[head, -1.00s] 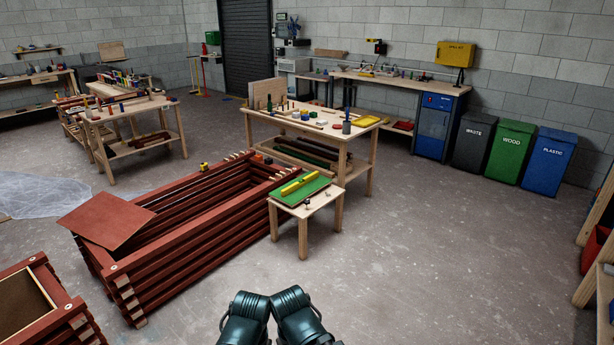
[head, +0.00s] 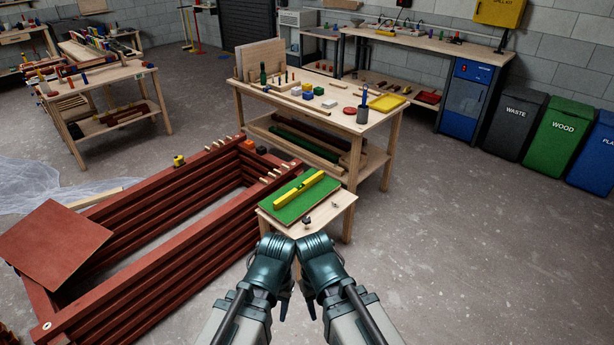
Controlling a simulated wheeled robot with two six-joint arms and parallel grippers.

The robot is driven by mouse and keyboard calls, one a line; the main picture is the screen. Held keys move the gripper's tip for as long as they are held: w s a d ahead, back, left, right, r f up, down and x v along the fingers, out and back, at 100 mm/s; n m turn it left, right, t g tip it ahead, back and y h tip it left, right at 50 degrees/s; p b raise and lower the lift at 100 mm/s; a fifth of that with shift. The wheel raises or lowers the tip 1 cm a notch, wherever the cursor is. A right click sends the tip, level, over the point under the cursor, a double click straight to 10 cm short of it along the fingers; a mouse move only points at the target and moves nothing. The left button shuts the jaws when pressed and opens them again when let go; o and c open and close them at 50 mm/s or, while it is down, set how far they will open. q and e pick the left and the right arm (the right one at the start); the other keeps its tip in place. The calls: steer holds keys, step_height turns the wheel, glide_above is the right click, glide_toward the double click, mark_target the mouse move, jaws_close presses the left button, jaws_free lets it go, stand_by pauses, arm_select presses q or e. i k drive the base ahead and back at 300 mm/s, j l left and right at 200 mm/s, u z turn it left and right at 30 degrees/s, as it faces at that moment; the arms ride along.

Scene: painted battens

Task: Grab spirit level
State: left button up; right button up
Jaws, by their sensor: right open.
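The spirit level (head: 299,190) is a yellow bar lying across a green mat (head: 318,203) on a small light wood table. My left gripper (head: 284,305) and my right gripper (head: 311,304) hang side by side, low in the middle of the view. Both are on the near side of the small table, apart from the level. The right gripper is open, with nothing seen in it. The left gripper's fingers are small and dark, and I cannot tell how they stand.
A red-brown stacked-batten frame (head: 150,262) stands left of the small table (head: 285,238), with a loose board (head: 60,245) across it. A larger workbench (head: 390,118) with tools is behind. Two small dark items (head: 307,220) lie on the small table's near part. Floor to the right is clear.

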mark_target(282, 201)
steer(key=i, duration=0.35)
steer(key=i+j+z, duration=0.1)
steer(key=i, duration=0.45)
steer(key=i+j+z, duration=0.1)
steer(key=i+j, duration=0.25)
steer(key=i, duration=0.15)
steer(key=i+j+z, duration=0.1)
steer(key=i+j, duration=0.2)
steer(key=i, duration=0.25)
